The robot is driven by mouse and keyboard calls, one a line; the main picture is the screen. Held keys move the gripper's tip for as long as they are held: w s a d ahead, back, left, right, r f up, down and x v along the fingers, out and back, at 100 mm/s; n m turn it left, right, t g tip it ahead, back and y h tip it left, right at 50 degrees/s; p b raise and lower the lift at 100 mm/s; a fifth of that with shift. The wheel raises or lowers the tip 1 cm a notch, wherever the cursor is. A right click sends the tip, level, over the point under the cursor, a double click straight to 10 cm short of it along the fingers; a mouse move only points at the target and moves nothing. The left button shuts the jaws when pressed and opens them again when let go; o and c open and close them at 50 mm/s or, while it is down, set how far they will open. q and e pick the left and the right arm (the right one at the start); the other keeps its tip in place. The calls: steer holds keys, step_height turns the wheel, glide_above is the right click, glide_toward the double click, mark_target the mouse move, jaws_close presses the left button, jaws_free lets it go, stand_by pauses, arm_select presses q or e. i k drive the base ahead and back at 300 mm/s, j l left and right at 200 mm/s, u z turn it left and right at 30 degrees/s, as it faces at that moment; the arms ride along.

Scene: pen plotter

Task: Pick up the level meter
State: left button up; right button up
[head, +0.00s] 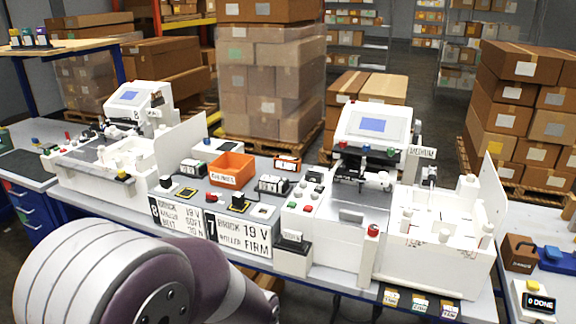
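I cannot tell for sure which item is the level meter. Several small boxy devices lie on the table between the two white machines. One black and white device (272,185) sits right of the orange bin (231,170), and a dark one (239,203) sits in front of the bin. Another labelled box (288,162) lies behind them. A large purple and white link of my own arm covers the lower left. Neither gripper shows in the head view.
A left white machine (128,98) and a right white machine (375,125) flank the devices. Two text signs (239,237) stand at the table's front edge. A counter display (540,303) is at the lower right. Pallets of boxes (270,80) stand behind.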

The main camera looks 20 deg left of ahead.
mark_target(293, 164)
steer(key=i+j+z, duration=0.1)
steer(key=j, duration=0.25)
steer(key=i+j+z, duration=0.1)
steer(key=j, duration=0.25)
steer(key=i+j+z, duration=0.1)
steer(key=i+j, duration=0.15)
steer(key=j, duration=0.15)
steer(key=i+j+z, duration=0.1)
steer(key=j, duration=0.25)
steer(key=i+j+z, duration=0.1)
steer(key=j, duration=0.3)
steer(key=i+j+z, duration=0.15)
steer(key=j, duration=0.25)
